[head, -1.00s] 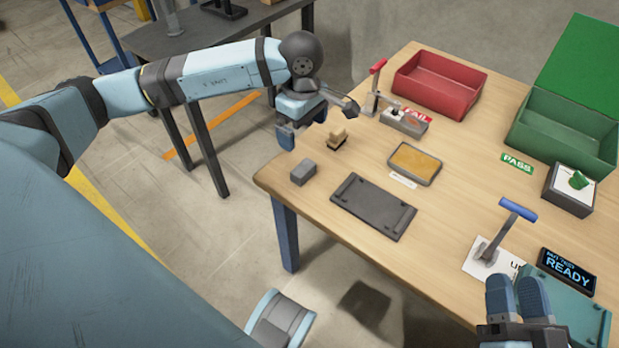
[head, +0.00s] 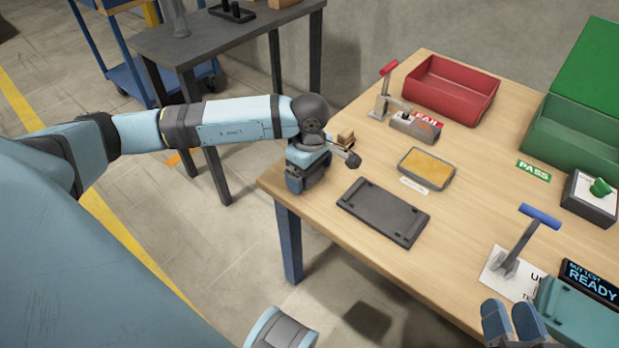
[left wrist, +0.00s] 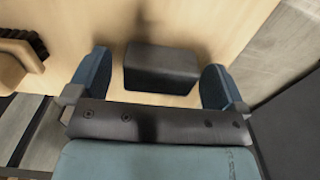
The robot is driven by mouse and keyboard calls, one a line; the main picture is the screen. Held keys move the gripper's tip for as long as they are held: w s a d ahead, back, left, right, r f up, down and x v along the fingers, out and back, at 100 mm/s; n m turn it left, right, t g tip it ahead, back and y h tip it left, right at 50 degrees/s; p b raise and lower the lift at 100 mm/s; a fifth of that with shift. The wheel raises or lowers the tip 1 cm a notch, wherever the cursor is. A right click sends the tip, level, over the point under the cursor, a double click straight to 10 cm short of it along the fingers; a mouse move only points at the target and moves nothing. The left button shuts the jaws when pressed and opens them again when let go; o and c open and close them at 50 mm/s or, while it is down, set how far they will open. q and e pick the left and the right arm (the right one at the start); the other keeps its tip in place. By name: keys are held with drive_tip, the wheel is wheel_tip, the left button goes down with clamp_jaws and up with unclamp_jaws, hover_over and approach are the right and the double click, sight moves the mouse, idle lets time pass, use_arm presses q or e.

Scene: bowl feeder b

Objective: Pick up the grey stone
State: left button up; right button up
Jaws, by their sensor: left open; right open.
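The grey stone (left wrist: 160,68) is a dark grey block on the tabletop. In the left wrist view it lies between the two blue fingers of my left gripper, with a gap on each side. My left gripper (head: 306,184) is open above the near left corner of the table and hides the stone in the head view. My right gripper (head: 512,322) is at the bottom right of the head view, near the table's front edge. Its fingers are open, close to each other in the picture, with nothing seen between them.
A small wooden brush (head: 345,137) stands just behind my left gripper; its wooden body (left wrist: 10,68) shows at the left wrist view's edge. A dark flat tray (head: 383,212) and a yellow-filled tray (head: 427,168) lie to the right. A red bin (head: 450,90) stands behind.

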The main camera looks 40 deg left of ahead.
use_arm(q)
drive_tip(key=c, duration=1.2)
drive_tip(key=shift+r, duration=0.1)
wheel_tip(320, 180, up, 20)
drive_tip(key=p, duration=0.6)
use_arm(e)
wheel_tip(320, 180, up, 9)
drive_tip(key=t, duration=0.3)
drive_tip(key=shift+s+d+m+t, duration=0.15)
drive_tip(key=shift+d+m+t, duration=0.25)
use_arm(q)
drive_tip(key=shift+o, duration=1.4)
